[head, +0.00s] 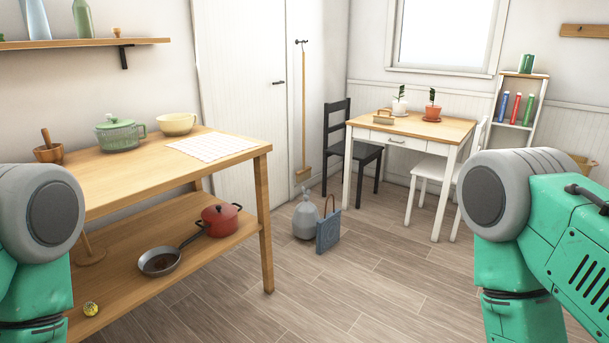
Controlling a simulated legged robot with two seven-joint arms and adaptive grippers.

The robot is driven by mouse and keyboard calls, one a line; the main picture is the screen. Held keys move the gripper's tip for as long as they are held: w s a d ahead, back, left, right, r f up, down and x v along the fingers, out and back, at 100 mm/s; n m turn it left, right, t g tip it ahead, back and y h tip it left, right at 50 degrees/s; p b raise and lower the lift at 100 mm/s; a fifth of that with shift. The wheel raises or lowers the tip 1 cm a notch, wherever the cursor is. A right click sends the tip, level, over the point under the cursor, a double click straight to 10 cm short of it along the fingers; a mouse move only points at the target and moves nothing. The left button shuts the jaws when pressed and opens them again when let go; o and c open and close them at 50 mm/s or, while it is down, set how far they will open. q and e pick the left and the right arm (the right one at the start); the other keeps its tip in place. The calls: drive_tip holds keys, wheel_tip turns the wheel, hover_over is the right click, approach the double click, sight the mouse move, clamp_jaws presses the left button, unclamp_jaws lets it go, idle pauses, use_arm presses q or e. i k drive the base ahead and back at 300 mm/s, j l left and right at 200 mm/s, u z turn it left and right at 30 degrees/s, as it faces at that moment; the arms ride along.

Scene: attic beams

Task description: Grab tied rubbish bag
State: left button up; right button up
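A grey tied rubbish bag (306,219) stands upright on the wooden floor near the far wall, its knotted top pointing up. A blue bag with a brown loop handle (328,231) stands close at its right and may touch it; I cannot tell. My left arm shows at the left edge and my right arm at the right edge of the head view. Both are far from the rubbish bag. Neither gripper shows in the view.
A wooden table with a lower shelf (262,199) fills the left side. A white table (348,148) with a black chair (372,153) and a white chair (432,171) stands behind right. A broom (303,120) hangs by the door. The floor (350,295) ahead is clear.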

sight(306, 216)
drive_tip(key=i+l+z, duration=0.15)
drive_tip(key=i+z, duration=0.2)
drive_tip(key=i, duration=0.55)
drive_tip(key=i+z, duration=0.35)
drive_tip(key=i, duration=0.5)
drive_tip(key=i+u, duration=0.1)
drive_tip(key=i, duration=0.6)
drive_tip(key=i+l+u, duration=0.1)
drive_tip(key=i, duration=0.65)
drive_tip(key=i+l+u, duration=0.1)
drive_tip(key=i, duration=0.6)
drive_tip(key=i+l+u, duration=0.1)
drive_tip(key=i+u, duration=0.3)
drive_tip(key=i+l+u, duration=0.25)
drive_tip(key=i+u, duration=0.2)
drive_tip(key=i, duration=0.15)
